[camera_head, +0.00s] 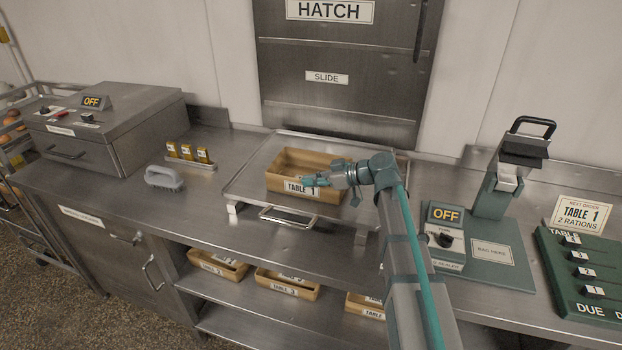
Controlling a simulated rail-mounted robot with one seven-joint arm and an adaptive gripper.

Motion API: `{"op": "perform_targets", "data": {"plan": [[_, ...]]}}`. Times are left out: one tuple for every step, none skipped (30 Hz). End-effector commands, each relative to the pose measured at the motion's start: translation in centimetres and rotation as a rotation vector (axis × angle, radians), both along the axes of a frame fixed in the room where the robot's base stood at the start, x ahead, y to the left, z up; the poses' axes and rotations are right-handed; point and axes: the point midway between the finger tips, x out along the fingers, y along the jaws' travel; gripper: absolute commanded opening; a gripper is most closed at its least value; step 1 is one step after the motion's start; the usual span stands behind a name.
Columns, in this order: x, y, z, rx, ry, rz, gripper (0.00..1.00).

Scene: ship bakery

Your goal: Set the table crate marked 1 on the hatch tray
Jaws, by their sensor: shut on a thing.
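The table crate marked 1 (280,169) is a tan open-topped box with a "TABLE 1" label on its near side. It is level and over the hatch tray (243,190), a flat metal tray with a front handle below the hatch. I cannot tell whether the crate's bottom touches the tray. My gripper (310,180) reaches in from the right and is shut on the crate at its near side, by the label. My arm hides part of the tray's right side, and the crate's contents are not clear.
The hatch door (345,85) is closed behind the tray. A grey brush-like tool (164,179) and yellow items (187,152) stand left, near a metal box marked OFF (104,128). A sealer (446,240) stands right. Several crates (287,284) sit on the shelf below.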

Motion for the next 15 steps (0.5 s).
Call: {"op": "perform_targets", "data": {"plan": [[0.01, 0.02, 0.05, 0.001, -0.001, 0.0, 0.0], [0.01, 0.02, 0.05, 0.001, -0.001, 0.0, 0.0], [0.01, 0.02, 0.05, 0.001, -0.001, 0.0, 0.0], [0.02, 0.02, 0.03, 0.001, -0.001, 0.0, 0.0], [0.02, 0.02, -0.02, 0.001, -0.001, 0.0, 0.0], [0.02, 0.02, -0.13, 0.001, -0.001, 0.0, 0.0], [0.02, 0.01, -0.22, 0.001, -0.001, 0.0, 0.0], [0.02, 0.02, -0.3, 0.001, -0.001, 0.0, 0.0], [0.02, 0.02, -0.39, 0.001, -0.001, 0.0, 0.0], [0.01, 0.01, -0.33, 0.0, 0.0, 0.0, 0.09], [0.0, 0.0, -0.27, 0.0, 0.0, 0.0, 0.14], [0.01, 0.01, -0.26, 0.0, 0.0, 0.0, 0.2], [0.01, 0.01, -0.26, 0.0, 0.0, 0.0, 0.26], [0.01, 0.01, -0.26, 0.0, 0.0, 0.0, 0.3], [0.01, 0.01, -0.26, 0.0, 0.0, 0.0, 0.31]]}}
